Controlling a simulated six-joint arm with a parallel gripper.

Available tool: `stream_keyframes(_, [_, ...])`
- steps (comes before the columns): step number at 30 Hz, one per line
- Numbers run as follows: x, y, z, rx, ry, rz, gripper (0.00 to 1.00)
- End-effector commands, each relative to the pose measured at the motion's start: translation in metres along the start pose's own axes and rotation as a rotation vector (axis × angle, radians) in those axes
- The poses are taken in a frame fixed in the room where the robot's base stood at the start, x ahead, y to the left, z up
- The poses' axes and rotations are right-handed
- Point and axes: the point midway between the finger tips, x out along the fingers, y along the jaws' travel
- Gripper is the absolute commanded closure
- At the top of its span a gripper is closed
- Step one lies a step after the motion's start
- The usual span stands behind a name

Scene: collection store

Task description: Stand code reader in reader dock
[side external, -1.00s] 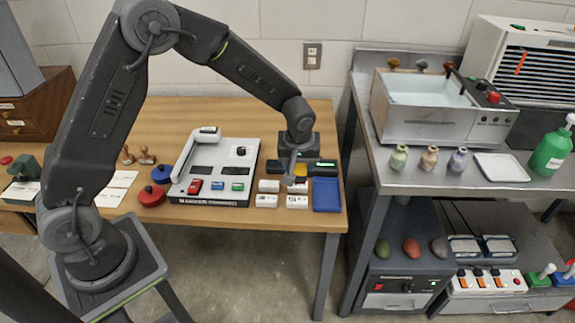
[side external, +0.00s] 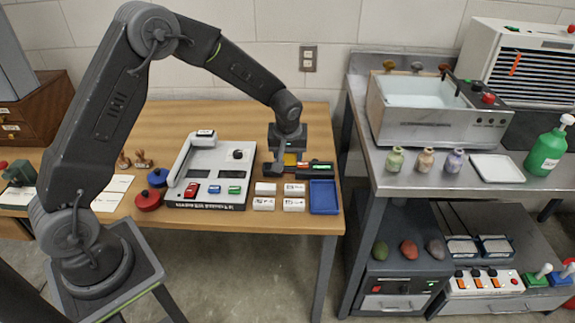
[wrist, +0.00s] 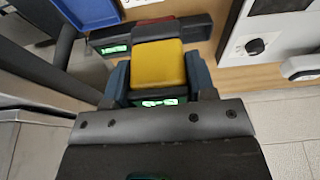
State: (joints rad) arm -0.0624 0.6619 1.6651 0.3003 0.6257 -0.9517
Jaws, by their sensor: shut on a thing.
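My gripper (wrist: 160,85) is shut on a yellow-topped block with a dark lower part and a small lit green display, which I take as the code reader (wrist: 158,70). In the side view its yellow face (side external: 290,159) shows below the gripper (side external: 288,166), at the back right of the wooden table. A long dark bar (wrist: 197,35) with a red patch and a green display lies just beyond it in the wrist view; it also shows in the side view (side external: 320,169). I cannot tell which thing is the reader dock. The underside of the held block is hidden.
A grey-white panel (side external: 222,160) with coloured buttons stands left of the gripper. Several white boxes (side external: 265,204) and a blue tray (side external: 323,197) lie in front. The back of the wooden table (side external: 235,115) is clear. A metal bench (side external: 420,160) stands right.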

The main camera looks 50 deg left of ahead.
Motion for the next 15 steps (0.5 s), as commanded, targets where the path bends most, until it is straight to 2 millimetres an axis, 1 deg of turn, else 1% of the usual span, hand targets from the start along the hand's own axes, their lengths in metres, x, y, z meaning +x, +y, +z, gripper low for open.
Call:
stream_keyframes(1, [0.008, -0.01, -0.018, -0.01, 0.0, -0.002, 0.64])
stream_keyframes(3, [0.016, -0.021, -0.038, -0.01, 0.0, -0.001, 0.64])
stream_keyframes(6, [0.025, -0.035, -0.061, -0.007, 0.001, 0.0, 0.64])
stream_keyframes(10, [0.032, -0.047, -0.078, -0.003, 0.003, 0.001, 0.64])
stream_keyframes(15, [0.04, -0.052, -0.082, 0.0, 0.003, 0.001, 0.64])
